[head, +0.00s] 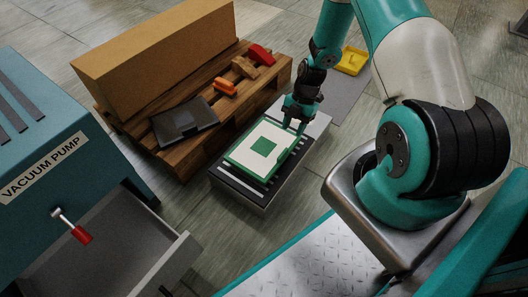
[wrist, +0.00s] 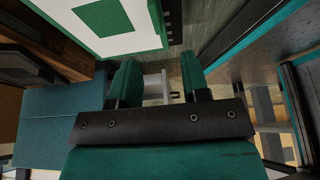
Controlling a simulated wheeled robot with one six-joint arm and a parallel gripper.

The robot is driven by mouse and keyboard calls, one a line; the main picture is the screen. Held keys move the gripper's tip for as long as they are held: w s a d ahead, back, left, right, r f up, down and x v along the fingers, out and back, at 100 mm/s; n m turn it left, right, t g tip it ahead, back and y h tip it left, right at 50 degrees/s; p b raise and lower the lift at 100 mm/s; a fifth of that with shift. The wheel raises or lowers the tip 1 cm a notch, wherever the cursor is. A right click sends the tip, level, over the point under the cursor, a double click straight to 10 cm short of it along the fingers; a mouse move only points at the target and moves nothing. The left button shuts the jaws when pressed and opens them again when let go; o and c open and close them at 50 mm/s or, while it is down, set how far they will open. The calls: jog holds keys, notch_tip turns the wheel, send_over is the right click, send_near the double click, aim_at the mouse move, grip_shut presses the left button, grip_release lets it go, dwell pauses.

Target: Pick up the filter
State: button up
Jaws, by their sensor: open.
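A flat white panel with a green frame and a green centre square, apparently the filter (head: 262,148), lies on a low grey unit with a striped black top (head: 228,181). In the wrist view the filter (wrist: 100,22) fills the upper left, partly cut off by the picture edge. My gripper (head: 297,122) is at the filter's far right edge in the head view; whether it touches cannot be told. In the wrist view my gripper (wrist: 159,75) shows two teal fingers apart, with no filter between them.
A wooden pallet (head: 180,165) holds a cardboard box (head: 160,62), a dark panel (head: 184,122) and small orange, brown and red items. A blue vacuum pump cabinet (head: 60,130) with an open drawer (head: 120,250) stands left. A yellow object (head: 352,61) lies behind on a grey mat.

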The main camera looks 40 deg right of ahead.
jog(key=b, duration=0.2)
send_over(283, 153)
jog(key=d, duration=0.2)
notch_tip(283, 153, down, 5)
jog(key=shift+w+f, duration=0.1)
jog(key=b+x, duration=0.2)
jog(key=x, duration=0.1)
jog(key=b+x, duration=0.2)
jog(key=shift+w, duration=0.3)
jog(key=shift+c, duration=0.4)
grip_shut()
